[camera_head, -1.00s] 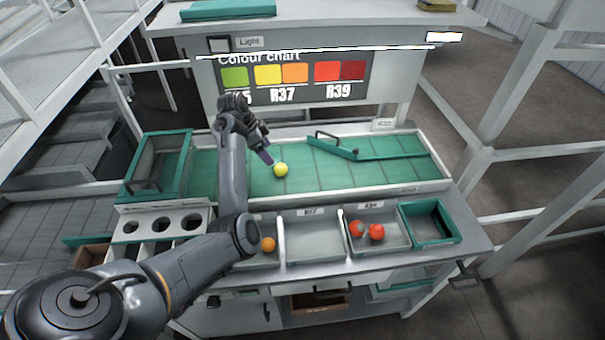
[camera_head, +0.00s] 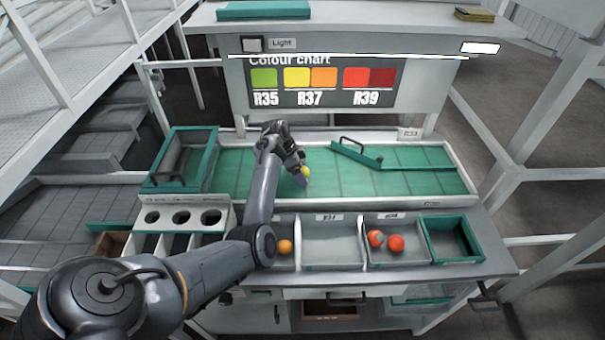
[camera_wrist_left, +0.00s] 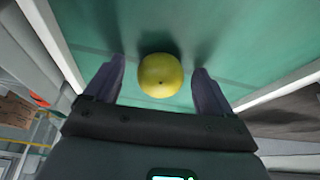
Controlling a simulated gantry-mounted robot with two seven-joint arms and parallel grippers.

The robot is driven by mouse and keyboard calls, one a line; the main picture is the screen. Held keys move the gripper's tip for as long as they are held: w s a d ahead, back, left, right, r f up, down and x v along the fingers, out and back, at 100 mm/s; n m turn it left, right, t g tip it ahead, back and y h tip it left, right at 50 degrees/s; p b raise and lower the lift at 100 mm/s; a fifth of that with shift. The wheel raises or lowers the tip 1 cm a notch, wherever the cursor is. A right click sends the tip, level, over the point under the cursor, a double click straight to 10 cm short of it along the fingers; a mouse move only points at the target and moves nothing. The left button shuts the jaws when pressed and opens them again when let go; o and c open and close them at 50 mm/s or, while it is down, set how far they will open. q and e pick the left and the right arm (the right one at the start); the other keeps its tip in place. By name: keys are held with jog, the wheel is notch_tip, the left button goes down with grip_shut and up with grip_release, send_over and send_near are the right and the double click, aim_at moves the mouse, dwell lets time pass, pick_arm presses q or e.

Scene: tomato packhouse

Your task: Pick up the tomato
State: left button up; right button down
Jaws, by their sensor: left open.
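A yellow-green tomato (camera_head: 306,171) lies on the green sorting surface (camera_head: 336,185), partly hidden by my left gripper in the head view. My left gripper (camera_head: 302,176) is at the tomato. In the left wrist view the gripper (camera_wrist_left: 157,88) is open, with one finger on each side of the tomato (camera_wrist_left: 160,75). Small gaps show between the tomato and both fingers. My right gripper is not in view.
Front bins include one with an orange tomato (camera_head: 285,246), an empty one labelled R37 (camera_head: 332,243) and one with red tomatoes (camera_head: 396,243). A green-framed box (camera_head: 209,160) stands left. A green angled guide (camera_head: 356,155) lies right of the gripper.

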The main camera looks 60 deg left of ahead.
pick_arm(q)
jog(key=c, duration=0.8)
jog(key=shift+c, duration=0.2)
